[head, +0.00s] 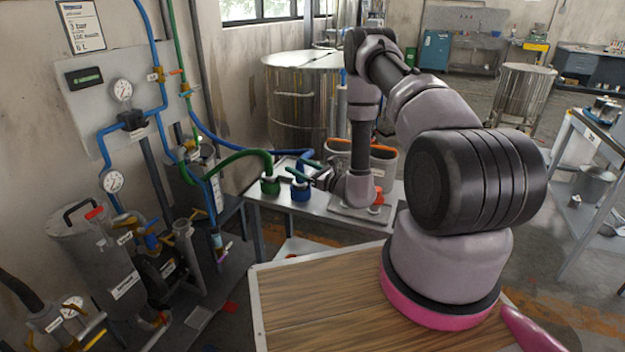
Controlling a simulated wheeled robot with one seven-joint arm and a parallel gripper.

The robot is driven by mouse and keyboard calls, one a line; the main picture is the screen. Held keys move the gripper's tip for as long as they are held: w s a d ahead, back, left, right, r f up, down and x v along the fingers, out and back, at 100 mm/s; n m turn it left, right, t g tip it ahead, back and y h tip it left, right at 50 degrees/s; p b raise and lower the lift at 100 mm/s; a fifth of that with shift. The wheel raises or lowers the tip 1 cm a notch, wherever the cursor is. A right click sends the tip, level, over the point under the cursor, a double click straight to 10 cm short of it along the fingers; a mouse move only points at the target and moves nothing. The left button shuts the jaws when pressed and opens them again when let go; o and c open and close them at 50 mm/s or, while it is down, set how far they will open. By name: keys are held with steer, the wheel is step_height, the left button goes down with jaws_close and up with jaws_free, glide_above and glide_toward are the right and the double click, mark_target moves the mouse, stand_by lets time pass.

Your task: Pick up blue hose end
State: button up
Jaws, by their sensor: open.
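The blue hose (240,146) runs from the wall pipes and curves down to the small metal table. Its blue end (301,168) is upright at a blue cup-shaped holder (300,192); I cannot tell how deep it sits. My gripper (302,171) reaches in from the right at the height of the hose end. Its jaws are open, with the fingers seeming to lie either side of the blue end. Whether they touch it is too small to tell. The fingers and wrist hide part of the hose end.
A green hose (236,155) ends at a green holder (270,185) close to the left of the blue one. A large steel tank (300,85) is behind.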

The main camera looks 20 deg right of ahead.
steer(key=d+f+m+h, duration=0.1)
steer(key=f, duration=0.1)
steer(key=d+f+t+h, duration=0.1)
steer(key=d+f, duration=0.1)
steer(key=d+f+m+h, duration=0.1)
steer(key=f, duration=0.1)
steer(key=shift+w+d+f+m, duration=0.2)
steer(key=shift+w+f+m, duration=0.1)
steer(key=shift+f, duration=0.1)
steer(key=x, duration=1)
jaws_close()
steer(key=shift+d+r, duration=0.1)
stand_by(0.5)
